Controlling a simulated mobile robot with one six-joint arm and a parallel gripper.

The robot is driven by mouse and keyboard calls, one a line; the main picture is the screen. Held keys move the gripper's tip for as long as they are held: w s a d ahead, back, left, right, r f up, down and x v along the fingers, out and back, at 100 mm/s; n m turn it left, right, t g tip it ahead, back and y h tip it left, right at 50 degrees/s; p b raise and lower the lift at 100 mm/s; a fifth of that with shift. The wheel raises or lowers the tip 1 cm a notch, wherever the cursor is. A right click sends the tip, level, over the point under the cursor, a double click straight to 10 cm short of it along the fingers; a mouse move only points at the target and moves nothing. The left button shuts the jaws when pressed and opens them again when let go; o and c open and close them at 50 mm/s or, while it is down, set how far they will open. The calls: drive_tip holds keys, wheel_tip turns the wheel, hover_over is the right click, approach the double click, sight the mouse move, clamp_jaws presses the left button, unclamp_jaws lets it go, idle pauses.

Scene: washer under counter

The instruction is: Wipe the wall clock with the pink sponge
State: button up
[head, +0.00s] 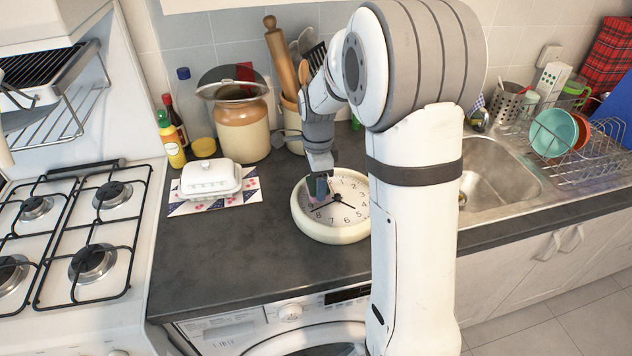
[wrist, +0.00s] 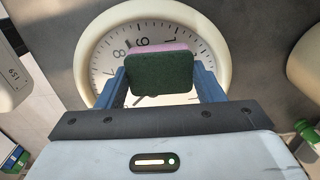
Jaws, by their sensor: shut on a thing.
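The wall clock (head: 345,220) has a cream rim and a white face with black numerals, and lies face up on the dark counter. It also shows in the wrist view (wrist: 92,42), partly hidden behind the sponge. My gripper (head: 317,190) is over the left part of the clock face. In the wrist view its blue fingers (wrist: 163,80) are shut on the sponge (wrist: 160,72), which has a dark green side towards the camera and a pink edge. I cannot tell whether the sponge touches the face.
A white butter dish (head: 211,178) stands on a patterned mat left of the clock. A brown and cream jar (head: 240,125) and a utensil pot (head: 291,125) stand behind. The sink (head: 490,175) is on the right, the gas hob (head: 70,230) on the left. The front counter is clear.

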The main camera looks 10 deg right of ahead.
wheel_tip(320, 180, up, 7)
drive_tip(key=p, duration=0.4)
drive_tip(key=shift+f, duration=0.15)
drive_tip(key=shift+f, duration=0.1)
